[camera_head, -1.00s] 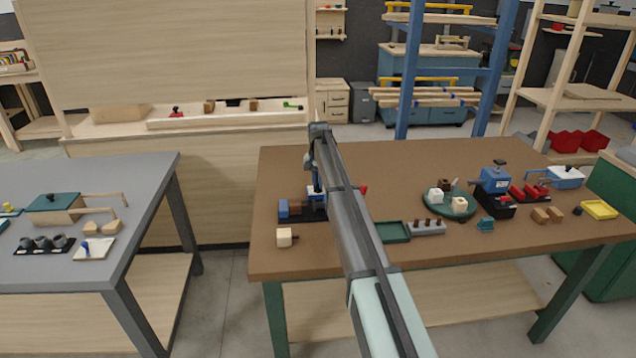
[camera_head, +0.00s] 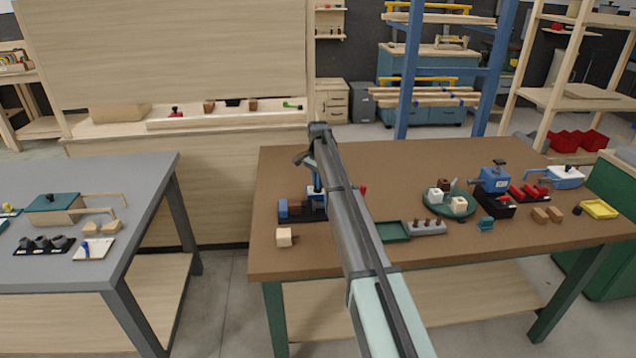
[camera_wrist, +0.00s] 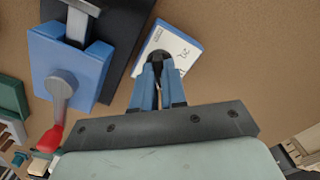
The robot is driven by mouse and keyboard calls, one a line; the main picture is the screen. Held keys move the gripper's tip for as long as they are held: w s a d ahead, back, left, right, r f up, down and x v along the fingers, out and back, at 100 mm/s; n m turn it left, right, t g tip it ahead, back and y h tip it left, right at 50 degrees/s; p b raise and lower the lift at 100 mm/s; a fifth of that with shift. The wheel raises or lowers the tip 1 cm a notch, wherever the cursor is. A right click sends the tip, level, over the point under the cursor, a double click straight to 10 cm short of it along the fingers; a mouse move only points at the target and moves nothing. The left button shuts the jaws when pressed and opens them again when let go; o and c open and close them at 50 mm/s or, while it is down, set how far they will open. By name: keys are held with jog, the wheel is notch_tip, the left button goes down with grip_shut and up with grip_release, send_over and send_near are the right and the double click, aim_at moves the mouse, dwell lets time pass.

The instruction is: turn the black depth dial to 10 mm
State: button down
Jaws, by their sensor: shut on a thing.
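The black depth dial (camera_wrist: 158,58) sits on a white plate with dark markings (camera_wrist: 178,48), on a blue block beside the machine. My gripper (camera_wrist: 158,82) is shut on the dial in the wrist view, its blue fingers at either side of it. The fingers hide part of the dial, and the markings are too small to read. A blue machine body (camera_wrist: 70,65) with a grey lever (camera_wrist: 62,85) and red knob (camera_wrist: 49,139) stands left of the gripper. In the head view my arm hides most of the machine, and the dial is not visible.
On the brown table, a pale wooden block (camera_head: 284,237) lies at the front left. A green tray (camera_head: 392,232) and a grey rack of pegs (camera_head: 427,226) lie right of my arm. A round green plate (camera_head: 449,205) holds several blocks. The table's front middle is clear.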

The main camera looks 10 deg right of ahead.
dwell(0.3)
jog(key=c, duration=1.2)
grip_release()
notch_tip(320, 180, up, 14)
jog(key=shift+f, duration=0.1)
